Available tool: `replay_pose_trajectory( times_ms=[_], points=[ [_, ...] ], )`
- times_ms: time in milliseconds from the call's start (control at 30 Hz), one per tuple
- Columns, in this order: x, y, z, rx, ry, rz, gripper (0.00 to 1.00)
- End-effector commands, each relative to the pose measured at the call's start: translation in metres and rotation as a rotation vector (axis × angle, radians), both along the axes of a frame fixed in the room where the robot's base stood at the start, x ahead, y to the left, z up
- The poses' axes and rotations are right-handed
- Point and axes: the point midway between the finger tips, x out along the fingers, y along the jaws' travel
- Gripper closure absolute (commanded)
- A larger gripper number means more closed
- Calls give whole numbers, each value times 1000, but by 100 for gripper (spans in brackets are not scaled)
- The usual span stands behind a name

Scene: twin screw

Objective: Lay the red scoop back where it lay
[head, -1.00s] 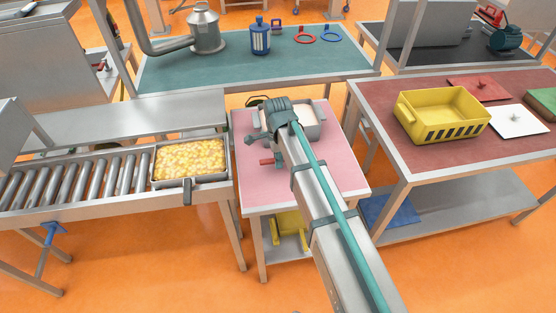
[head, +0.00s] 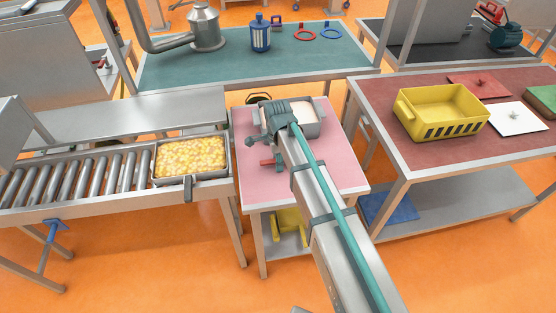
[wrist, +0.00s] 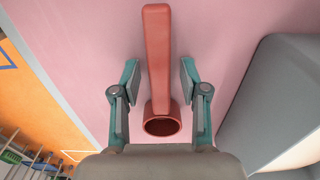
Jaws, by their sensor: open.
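The red scoop (wrist: 158,60) lies on the pink table top (wrist: 100,50) in the wrist view, its handle pointing up the picture and its round cup at the lower end. My gripper (wrist: 160,80) is open, with one finger on each side of the scoop's handle and a gap on both sides. In the head view, a small part of the red scoop (head: 267,162) shows left of my arm on the pink table; the rest is hidden. My gripper is mostly hidden behind my arm there.
A grey tub (head: 308,125) with pale contents stands on the pink table, close on the right in the wrist view (wrist: 275,100). A tray of yellow pieces (head: 190,160) sits on the roller conveyor at left. A yellow crate (head: 440,110) stands on the right table.

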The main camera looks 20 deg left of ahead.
Motion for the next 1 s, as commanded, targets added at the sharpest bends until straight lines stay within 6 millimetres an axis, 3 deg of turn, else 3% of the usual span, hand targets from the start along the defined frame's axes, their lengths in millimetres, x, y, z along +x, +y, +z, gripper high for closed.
replay_pose_trajectory(
  times_ms=[333, 800, 1000],
  points=[
    [0, 1, 19, 2, -2, 0, 56],
    [0, 1, 94, 1, -2, 0, 56],
    [0, 1, 115, 1, -1, 0, 56]
  ],
)
